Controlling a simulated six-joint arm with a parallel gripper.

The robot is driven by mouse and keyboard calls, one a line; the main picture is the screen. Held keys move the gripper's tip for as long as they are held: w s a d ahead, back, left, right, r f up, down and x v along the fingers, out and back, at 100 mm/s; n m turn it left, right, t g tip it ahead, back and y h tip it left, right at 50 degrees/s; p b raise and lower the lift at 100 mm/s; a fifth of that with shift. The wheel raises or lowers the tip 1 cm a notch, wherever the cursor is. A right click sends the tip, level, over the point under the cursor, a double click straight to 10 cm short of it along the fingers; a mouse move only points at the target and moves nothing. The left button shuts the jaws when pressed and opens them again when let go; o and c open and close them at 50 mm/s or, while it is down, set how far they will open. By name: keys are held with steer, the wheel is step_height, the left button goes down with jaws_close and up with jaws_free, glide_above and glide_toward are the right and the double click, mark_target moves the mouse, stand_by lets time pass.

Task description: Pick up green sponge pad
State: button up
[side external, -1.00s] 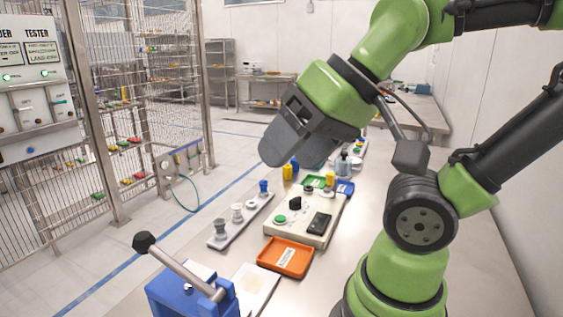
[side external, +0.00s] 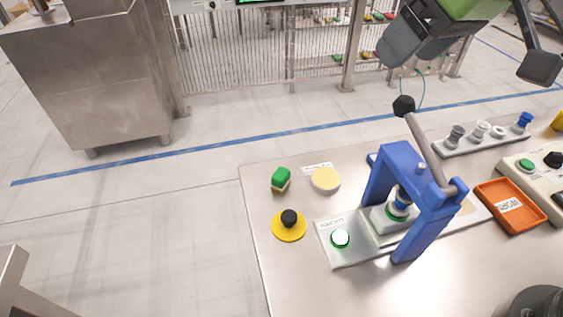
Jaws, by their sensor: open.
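The green sponge pad (side external: 281,178) is a small block with a green top and a paler, yellowish lower part. It lies on the steel table near its far left corner, left of a round cream disc. My gripper (side external: 398,50) is at the top right of the view, raised above and well to the right of the sponge. It is apart from everything and appears empty, though its fingertips are hard to make out.
A blue lever press (side external: 404,190) stands on the table right of the sponge, its lever rising. A yellow-based black knob (side external: 289,222) is just in front of the sponge. The cream disc (side external: 325,180) is beside it. An orange tray (side external: 510,206) and a peg rack (side external: 482,135) lie to the right.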

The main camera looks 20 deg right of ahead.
steer(key=w+a+f+n+g, duration=0.1)
steer(key=w+a+f+n, duration=0.25)
steer(key=a+f, duration=0.55)
steer(key=n, duration=0.2)
glide_above(281, 173)
steer(key=s+d, duration=0.1)
steer(key=s, duration=0.1)
steer(key=shift+g, duration=0.3)
steer(key=f, duration=1.1)
steer(key=shift+w+d+f, duration=0.1)
steer(key=shift+w+d, duration=0.1)
steer(key=shift+w, duration=0.05)
steer(key=shift+x, duration=3.1)
steer(key=shift+s+d+f, duration=0.1)
steer(key=shift+s, duration=0.05)
steer(key=shift+c, duration=0.5)
steer(key=c, duration=1)
steer(key=shift+o, duration=0.2)
